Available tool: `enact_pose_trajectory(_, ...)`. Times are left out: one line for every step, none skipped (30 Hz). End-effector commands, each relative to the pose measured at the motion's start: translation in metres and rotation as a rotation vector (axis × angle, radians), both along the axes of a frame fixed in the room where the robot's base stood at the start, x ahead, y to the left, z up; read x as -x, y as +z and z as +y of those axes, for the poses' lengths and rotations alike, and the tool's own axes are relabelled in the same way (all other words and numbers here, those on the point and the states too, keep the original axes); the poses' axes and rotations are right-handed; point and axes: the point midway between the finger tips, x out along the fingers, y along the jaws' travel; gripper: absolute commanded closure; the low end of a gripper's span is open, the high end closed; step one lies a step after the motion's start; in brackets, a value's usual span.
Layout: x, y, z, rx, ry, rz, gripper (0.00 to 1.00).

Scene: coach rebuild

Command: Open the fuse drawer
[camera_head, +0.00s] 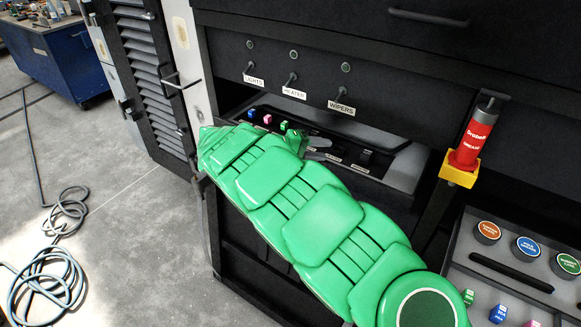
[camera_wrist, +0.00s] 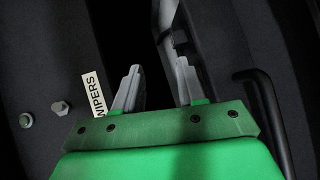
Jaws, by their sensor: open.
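The fuse drawer (camera_head: 408,168) is the dark tray with a grey side wall below the switch panel, and it appears to stand out of its opening. Small blue, pink and green fuses (camera_head: 267,119) sit at its left, with labelled slots further right. My green arm covers much of its front, so its handle is hidden in the head view.
Switches labelled LIGHTS, HEATER and WIPERS (camera_head: 341,106) sit above the drawer. A dark bar handle (camera_head: 429,18) is higher up. A red grease tube (camera_head: 473,137) in a yellow holder and a grey tray (camera_head: 456,240) are at right. A hose (camera_head: 50,280) lies on the floor left.

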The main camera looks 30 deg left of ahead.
Motion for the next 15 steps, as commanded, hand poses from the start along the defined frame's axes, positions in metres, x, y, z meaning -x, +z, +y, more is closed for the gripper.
enact_pose_trajectory(0.005, -0.013, 0.014, 0.019, 0.032, -0.003, 0.6)
enact_pose_trajectory(0.008, -0.018, 0.022, 0.029, 0.051, -0.008, 0.6)
enact_pose_trajectory(0.013, -0.025, 0.034, 0.04, 0.078, -0.015, 0.6)
enact_pose_trajectory(0.016, -0.03, 0.042, 0.046, 0.097, -0.019, 0.6)
enact_pose_trajectory(0.02, -0.035, 0.05, 0.054, 0.115, -0.023, 0.6)
enact_pose_trajectory(0.026, -0.043, 0.06, 0.065, 0.141, -0.027, 0.6)
enact_pose_trajectory(0.03, -0.049, 0.067, 0.073, 0.157, -0.028, 0.6)
enact_pose_trajectory(0.035, -0.055, 0.073, 0.078, 0.174, -0.03, 0.6)
enact_pose_trajectory(0.041, -0.06, 0.082, 0.085, 0.197, -0.033, 0.6)
enact_pose_trajectory(0.045, -0.064, 0.088, 0.089, 0.212, -0.036, 0.6)
enact_pose_trajectory(0.05, -0.068, 0.094, 0.092, 0.226, -0.037, 0.6)
enact_pose_trajectory(0.056, -0.074, 0.1, 0.096, 0.243, -0.038, 0.6)
enact_pose_trajectory(0.06, -0.078, 0.105, 0.099, 0.256, -0.038, 0.6)
enact_pose_trajectory(0.063, -0.082, 0.109, 0.102, 0.266, -0.038, 0.6)
enact_pose_trajectory(0.067, -0.085, 0.113, 0.105, 0.277, -0.04, 0.6)
